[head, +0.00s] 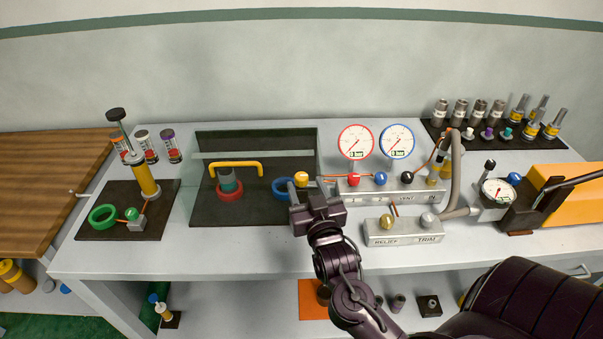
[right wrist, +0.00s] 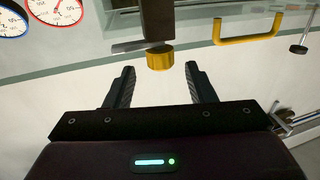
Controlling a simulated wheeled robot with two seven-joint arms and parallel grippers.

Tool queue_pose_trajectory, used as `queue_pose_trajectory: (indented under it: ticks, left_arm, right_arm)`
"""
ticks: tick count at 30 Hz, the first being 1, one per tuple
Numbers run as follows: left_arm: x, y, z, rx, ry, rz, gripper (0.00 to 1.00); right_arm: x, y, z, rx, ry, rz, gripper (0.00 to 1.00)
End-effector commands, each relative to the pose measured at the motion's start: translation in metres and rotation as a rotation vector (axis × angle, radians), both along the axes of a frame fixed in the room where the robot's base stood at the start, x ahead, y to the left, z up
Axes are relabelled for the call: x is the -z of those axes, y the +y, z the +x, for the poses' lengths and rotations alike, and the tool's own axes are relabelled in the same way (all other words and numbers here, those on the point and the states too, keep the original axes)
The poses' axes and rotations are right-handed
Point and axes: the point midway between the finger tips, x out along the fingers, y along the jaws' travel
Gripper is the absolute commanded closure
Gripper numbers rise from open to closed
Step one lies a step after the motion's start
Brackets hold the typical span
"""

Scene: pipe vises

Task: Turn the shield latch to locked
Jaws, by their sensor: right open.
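The shield latch (head: 302,179) shows as a yellow knob at the right edge of the clear shield (head: 260,148). In the right wrist view the latch's yellow knob (right wrist: 160,60) sits in front of a dark bar, just beyond and between my fingertips. My right gripper (head: 306,187) is open and empty, close to the knob from the front; its two fingers also show in the right wrist view (right wrist: 160,72). I cannot tell whether they touch the knob. The shield has a yellow handle (head: 236,164). My left gripper is not in view.
Behind the shield are a red ring (head: 230,192) and a blue ring (head: 282,188) on a dark mat. Right of the latch stand a valve block (head: 385,190) with two gauges and a relief block (head: 404,236). A yellow hand pump (head: 147,180) stands at left.

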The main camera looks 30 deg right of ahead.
Motion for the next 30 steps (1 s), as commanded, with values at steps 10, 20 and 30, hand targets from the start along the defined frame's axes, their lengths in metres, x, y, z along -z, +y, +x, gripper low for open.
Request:
queue_pose_trajectory:
  ticks: [10,20,30]
  left_arm:
    - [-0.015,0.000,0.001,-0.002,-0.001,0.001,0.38]
    - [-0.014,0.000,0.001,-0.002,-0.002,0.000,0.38]
    - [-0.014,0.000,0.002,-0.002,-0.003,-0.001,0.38]
  right_arm:
    - [-0.001,-0.013,0.040,-0.001,0.001,0.001,0.50]
    - [0.001,-0.014,0.042,-0.001,0.003,0.002,0.54]
    - [0.001,-0.014,0.042,-0.002,0.003,0.002,0.94]
